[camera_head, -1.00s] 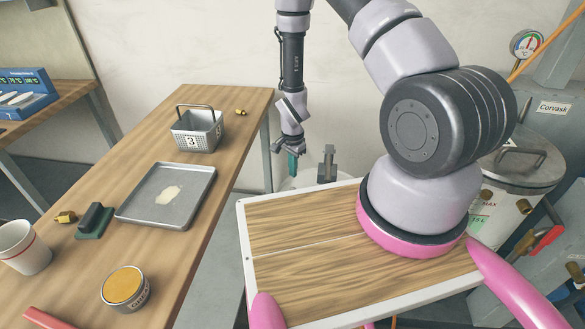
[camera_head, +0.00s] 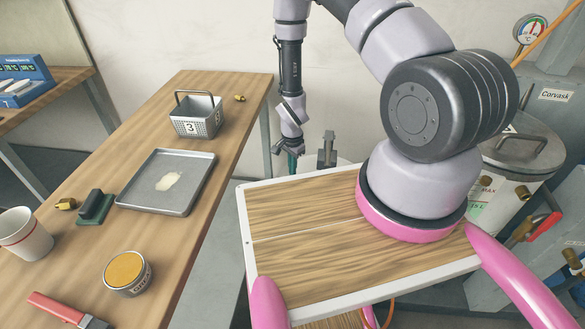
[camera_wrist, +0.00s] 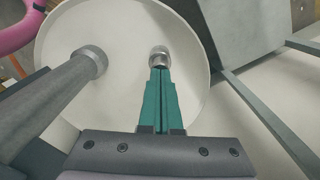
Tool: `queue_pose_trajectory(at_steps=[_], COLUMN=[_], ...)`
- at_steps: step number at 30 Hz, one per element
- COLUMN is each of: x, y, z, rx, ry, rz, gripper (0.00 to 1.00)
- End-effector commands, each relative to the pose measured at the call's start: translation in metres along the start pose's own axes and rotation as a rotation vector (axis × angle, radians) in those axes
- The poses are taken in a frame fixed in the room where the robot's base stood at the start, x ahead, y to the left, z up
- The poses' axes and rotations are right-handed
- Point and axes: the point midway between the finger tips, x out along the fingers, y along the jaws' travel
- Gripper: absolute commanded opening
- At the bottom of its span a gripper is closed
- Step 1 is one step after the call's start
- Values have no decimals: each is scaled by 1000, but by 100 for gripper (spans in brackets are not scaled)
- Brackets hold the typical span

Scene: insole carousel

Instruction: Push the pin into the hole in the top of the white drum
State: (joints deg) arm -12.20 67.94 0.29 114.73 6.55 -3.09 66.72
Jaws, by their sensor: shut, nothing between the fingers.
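The white drum (camera_wrist: 120,28) fills much of the wrist view, with its round pale top facing the camera. A short metallic cylinder, seemingly the pin (camera_wrist: 159,54), stands on the drum top. My gripper (camera_wrist: 160,72) is shut, with its teal fingers together and empty. The fingertips are right at the near side of the pin and appear to touch it or nearly so. How deep the pin sits and the hole itself cannot be seen. In the head view my gripper (camera_head: 292,164) points down behind the wooden board, and the drum is mostly hidden.
A grey post (camera_wrist: 62,88) with a metal collar rises left of my fingers. A wooden board (camera_head: 300,235) with a white edge lies in front. The bench at left holds a wire basket (camera_head: 196,116) and a metal tray (camera_head: 170,182). A metal vessel (camera_head: 520,150) stands at right.

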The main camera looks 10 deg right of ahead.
Motion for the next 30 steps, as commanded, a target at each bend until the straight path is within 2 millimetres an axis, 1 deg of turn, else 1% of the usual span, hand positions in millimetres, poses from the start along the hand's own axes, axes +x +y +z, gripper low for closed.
queue_pose_trajectory(at_steps=[12, 16, 19, 25, 30], x=[6, 3, -2, -21, -28], y=[0, 0, 0, -1, 0], z=[0, 0, 0, 0, 0], rx=[-1, -1, 0, -1, 0], ry=[0, 0, 0, 1, 0], rz=[0, 0, -1, -2, -1], gripper=[0, 0, 0, 0, 0])
